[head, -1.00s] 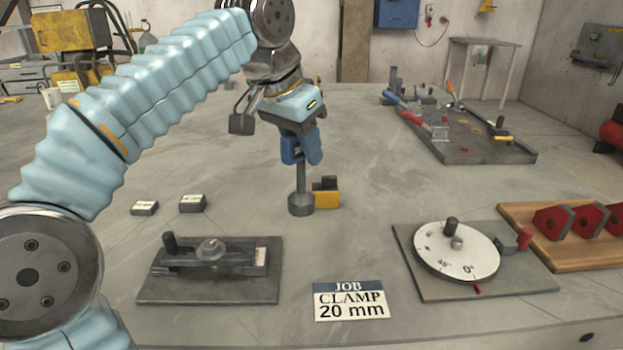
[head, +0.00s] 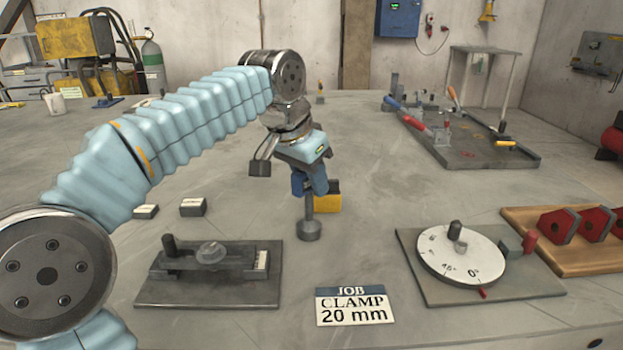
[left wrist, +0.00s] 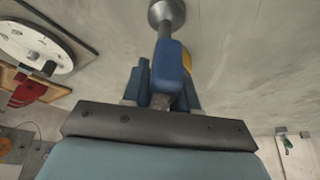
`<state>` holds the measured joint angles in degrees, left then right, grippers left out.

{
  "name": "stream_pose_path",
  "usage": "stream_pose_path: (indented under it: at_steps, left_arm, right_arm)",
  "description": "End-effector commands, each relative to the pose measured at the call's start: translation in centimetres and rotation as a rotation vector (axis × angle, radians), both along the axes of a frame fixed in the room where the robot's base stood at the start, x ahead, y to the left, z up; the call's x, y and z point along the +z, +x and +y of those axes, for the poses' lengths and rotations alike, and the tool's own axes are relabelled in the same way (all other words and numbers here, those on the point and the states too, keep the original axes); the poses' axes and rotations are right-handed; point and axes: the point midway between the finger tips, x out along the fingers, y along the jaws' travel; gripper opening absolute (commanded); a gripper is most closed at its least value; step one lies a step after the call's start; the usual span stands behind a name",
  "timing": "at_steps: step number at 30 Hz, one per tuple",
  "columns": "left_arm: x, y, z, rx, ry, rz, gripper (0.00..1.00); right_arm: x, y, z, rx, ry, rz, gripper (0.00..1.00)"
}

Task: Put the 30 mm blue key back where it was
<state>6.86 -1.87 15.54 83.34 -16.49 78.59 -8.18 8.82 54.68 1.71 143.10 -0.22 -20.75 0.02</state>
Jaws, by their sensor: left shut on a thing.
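My left gripper (head: 310,186) is shut on the blue key (head: 308,206), pointing down. The key's grey shaft ends in a wide round grey foot (head: 308,231), which shows in front of the yellow block. I cannot tell whether the foot touches the table. In the left wrist view the key's blue part (left wrist: 170,62) stands between the fingers, with shaft and foot at the top edge. A yellow block (head: 328,203) stands behind the key, partly hidden by the gripper. My right gripper is not in view.
A clamp fixture on a grey plate (head: 205,292) lies front left, with two small labelled blocks (head: 193,207) behind it. A job card (head: 351,306) reads "CLAMP 20 mm". A white dial (head: 462,254) and a wooden board with red blocks (head: 580,262) are at right.

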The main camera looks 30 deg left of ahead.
Motion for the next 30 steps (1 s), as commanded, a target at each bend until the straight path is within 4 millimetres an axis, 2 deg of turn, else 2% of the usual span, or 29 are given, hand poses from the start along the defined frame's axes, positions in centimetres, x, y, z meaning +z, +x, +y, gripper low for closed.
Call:
stream_pose_path:
  at_steps: [1, 6, 13, 17, 30]
  left_arm:
    - [-0.1, 0.0, 0.0, 0.0, 0.0, 0.0, 0.31]
    - [-0.1, 0.0, 0.0, 0.0, 0.0, 0.0, 0.53]
    - [0.0, 0.0, 0.0, 0.0, 0.0, 0.0, 0.53]
    - [0.8, -0.2, 0.0, 0.0, 0.0, -0.002, 0.53]
    - [9.5, -3.6, 0.8, -0.001, 0.0, -0.003, 0.53]
  right_arm:
    - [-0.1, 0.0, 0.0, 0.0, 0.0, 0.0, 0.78]
    - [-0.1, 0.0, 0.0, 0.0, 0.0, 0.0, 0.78]
    - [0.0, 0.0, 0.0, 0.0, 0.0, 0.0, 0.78]
    - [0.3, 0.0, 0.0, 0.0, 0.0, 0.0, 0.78]
    - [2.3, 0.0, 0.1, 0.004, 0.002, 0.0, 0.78]
